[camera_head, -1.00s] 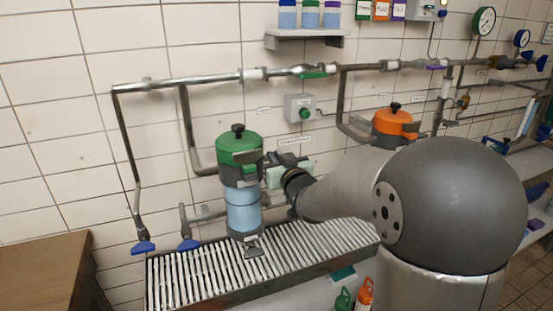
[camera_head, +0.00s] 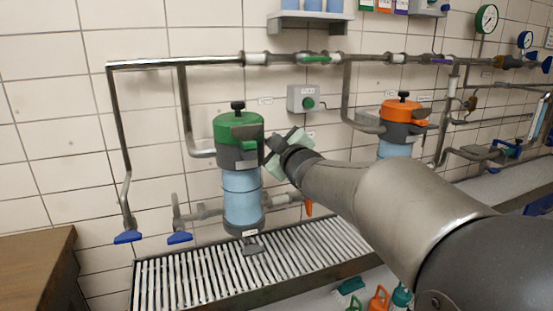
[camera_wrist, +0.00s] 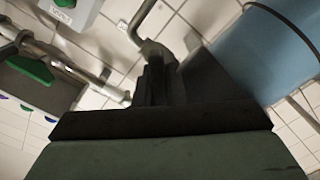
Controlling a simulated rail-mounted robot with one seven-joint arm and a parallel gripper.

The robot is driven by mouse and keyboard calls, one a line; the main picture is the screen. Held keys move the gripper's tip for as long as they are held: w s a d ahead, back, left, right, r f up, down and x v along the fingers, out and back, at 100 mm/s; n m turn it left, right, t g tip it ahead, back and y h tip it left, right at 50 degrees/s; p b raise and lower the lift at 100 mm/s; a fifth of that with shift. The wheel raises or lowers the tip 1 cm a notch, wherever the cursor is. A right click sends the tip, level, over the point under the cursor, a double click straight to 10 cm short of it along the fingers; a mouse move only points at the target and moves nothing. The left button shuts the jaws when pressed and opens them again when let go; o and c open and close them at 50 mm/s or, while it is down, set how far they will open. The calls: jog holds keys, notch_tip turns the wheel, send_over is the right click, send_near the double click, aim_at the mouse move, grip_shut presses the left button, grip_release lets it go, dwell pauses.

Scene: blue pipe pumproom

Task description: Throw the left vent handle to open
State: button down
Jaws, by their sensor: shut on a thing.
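The left filter housing has a green lid (camera_head: 238,127) with a black top knob, a dark collar and a light blue body (camera_head: 242,195). It stands upright over the slatted drain. My gripper (camera_head: 271,150) is at the collar's right side, just below the lid, with its pale green block tilted. Its jaws are shut on a small part there, apparently the left vent handle, which the fingers mostly hide. In the wrist view the dark fingers (camera_wrist: 155,88) are close together, and the blue body (camera_wrist: 268,48) is at upper right.
A grey box with a green button (camera_head: 309,102) is on the wall above my gripper. A pipe with a green valve handle (camera_head: 315,59) runs above. An orange-lidded housing (camera_head: 397,112) stands right. An orange handle (camera_head: 309,208) is below my gripper. Blue handles (camera_head: 127,237) are left.

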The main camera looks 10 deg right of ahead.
jog(key=n+b, duration=0.2)
jog(key=f+n+b, duration=0.1)
jog(key=n+b, duration=0.1)
jog(key=shift+a+n, duration=0.15)
jog(key=shift+n, duration=0.15)
jog(key=shift+n+b, duration=1.75)
jog(key=shift+n, duration=0.55)
jog(key=c, duration=1.5)
grip_release()
jog(key=s+d, duration=0.1)
jog(key=s, duration=0.6)
jog(key=shift+s+p, duration=0.25)
jog(key=shift+p, duration=0.15)
